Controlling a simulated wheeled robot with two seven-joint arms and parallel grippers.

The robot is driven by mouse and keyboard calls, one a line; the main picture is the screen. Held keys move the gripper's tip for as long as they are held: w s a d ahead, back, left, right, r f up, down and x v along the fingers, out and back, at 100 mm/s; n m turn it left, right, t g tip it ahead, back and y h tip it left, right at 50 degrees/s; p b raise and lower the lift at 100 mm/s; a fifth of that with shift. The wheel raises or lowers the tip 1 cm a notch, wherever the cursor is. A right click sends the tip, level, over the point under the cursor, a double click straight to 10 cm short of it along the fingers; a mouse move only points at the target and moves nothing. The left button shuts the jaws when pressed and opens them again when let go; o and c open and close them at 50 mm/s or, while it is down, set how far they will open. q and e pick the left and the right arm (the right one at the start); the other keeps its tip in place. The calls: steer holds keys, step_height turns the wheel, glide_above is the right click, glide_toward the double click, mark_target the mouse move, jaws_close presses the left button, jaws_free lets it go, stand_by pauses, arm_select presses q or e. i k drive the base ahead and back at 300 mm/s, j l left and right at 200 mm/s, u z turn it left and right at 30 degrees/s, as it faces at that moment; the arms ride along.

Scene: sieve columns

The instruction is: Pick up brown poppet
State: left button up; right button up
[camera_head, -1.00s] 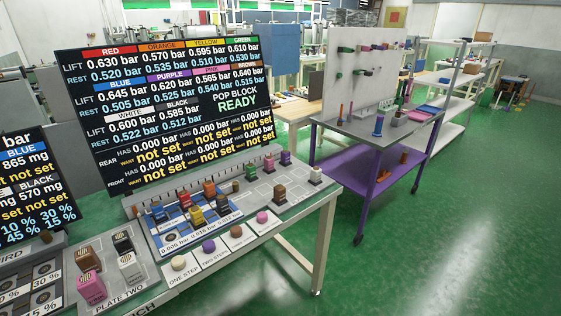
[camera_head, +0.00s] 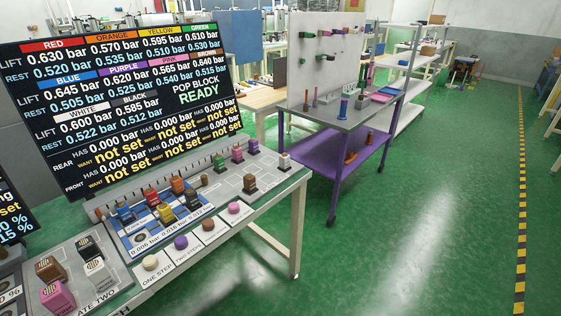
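No gripper of mine shows in the head view. Several poppet-like pieces stand on the bench at the lower left. One brown-topped piece (camera_head: 249,183) stands upright on the grey plate (camera_head: 228,188) at the bench's right. Another brown block (camera_head: 48,269), with a striped front, stands on plate two (camera_head: 115,270), beside a pink block (camera_head: 57,296), a black block (camera_head: 88,247) and a white block (camera_head: 97,270). A small brown piece (camera_head: 204,180) stands behind the coloured blocks. I cannot tell which brown piece is the poppet.
A large display (camera_head: 120,110) stands behind the bench. Coloured blocks stand on a blue-and-white board (camera_head: 137,238); round buttons (camera_head: 181,242) line the front. A purple trolley (camera_head: 335,160) with a pegboard stands to the right. Green floor (camera_head: 420,220) is clear at right.

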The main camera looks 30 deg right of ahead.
mark_target(250, 183)
steer(key=i+l, duration=0.3)
steer(key=i, duration=0.2)
steer(key=i+l+z, duration=0.1)
steer(key=i+l, duration=0.15)
steer(key=i, duration=0.2)
steer(key=i+l, duration=0.25)
steer(key=i, duration=0.25)
